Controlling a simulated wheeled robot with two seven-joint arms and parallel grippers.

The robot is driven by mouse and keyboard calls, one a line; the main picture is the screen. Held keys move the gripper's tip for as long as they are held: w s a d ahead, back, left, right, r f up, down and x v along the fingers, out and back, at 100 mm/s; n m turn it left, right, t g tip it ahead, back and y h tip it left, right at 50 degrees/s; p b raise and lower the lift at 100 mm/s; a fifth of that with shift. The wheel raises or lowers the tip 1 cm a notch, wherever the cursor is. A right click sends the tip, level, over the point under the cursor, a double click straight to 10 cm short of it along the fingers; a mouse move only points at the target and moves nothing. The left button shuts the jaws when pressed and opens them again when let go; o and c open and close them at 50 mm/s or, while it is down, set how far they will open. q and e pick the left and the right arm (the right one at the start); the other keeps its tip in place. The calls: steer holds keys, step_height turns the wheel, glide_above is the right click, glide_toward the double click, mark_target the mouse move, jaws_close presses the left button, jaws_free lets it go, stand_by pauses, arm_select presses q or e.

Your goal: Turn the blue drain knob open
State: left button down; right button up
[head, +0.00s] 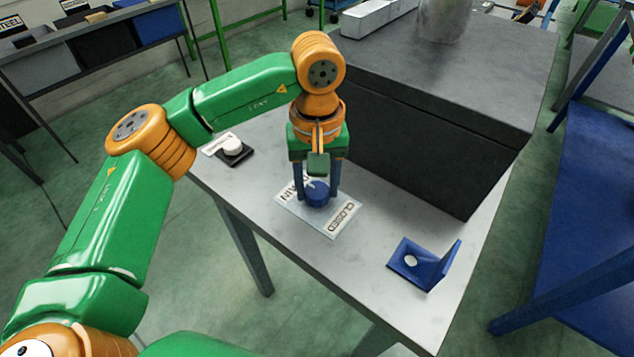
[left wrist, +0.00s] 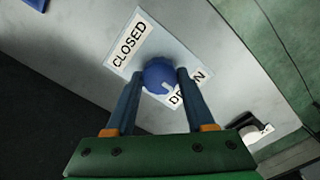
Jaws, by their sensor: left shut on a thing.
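The blue drain knob (head: 317,197) stands on a pale label plate (head: 334,226) on the grey table. One end of the plate reads "CLOSED"; the word at the other end is partly hidden and looks like "DRAIN". My left gripper (head: 317,190) points down with one finger on each side of the knob, shut on it. In the left wrist view the knob (left wrist: 159,73) sits between the fingertips. A light mark on its top points toward the partly hidden word. My right gripper is not in view.
A large dark grey block (head: 430,130) stands on the table right behind the knob. A blue angle bracket (head: 420,262) lies at the front right. The table between plate and bracket is clear.

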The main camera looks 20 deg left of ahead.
mark_target(317, 189)
arm_select(q)
steer(key=shift+c, duration=1.3)
jaws_free()
step_height(317, 189, up, 7)
steer(key=shift+r, duration=0.1)
steer(key=shift+p, duration=0.3)
